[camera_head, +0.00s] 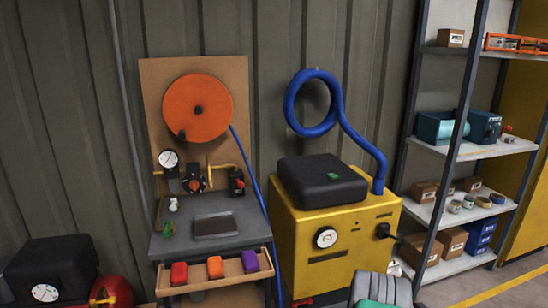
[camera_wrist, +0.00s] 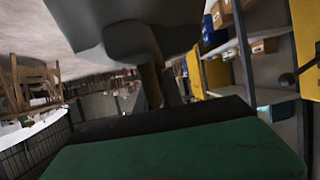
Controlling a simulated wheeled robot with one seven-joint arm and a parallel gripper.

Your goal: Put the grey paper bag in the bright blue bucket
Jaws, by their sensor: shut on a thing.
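The grey paper bag (camera_head: 370,287) appears as a pale grey creased shape at the bottom edge of the head view, cut off by the frame. In the wrist view a large, blurred grey shape (camera_wrist: 130,40) at the top looks like the same bag. My gripper (camera_wrist: 155,92) is shut on it. Its fingers are hard to make out. A green and black block fills the bottom of the wrist view and hides what is below; a bit of green also shows under the grey shape in the head view. I see no bright blue bucket in either view.
A yellow machine (camera_head: 325,255) with a black case (camera_head: 310,185) on top stands ahead. A workbench (camera_head: 205,235) with an orange reel (camera_head: 198,108) stands left of it. A shelf rack (camera_head: 455,205) with boxes stands at right. A blue hose (camera_head: 290,105) hangs on the wall.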

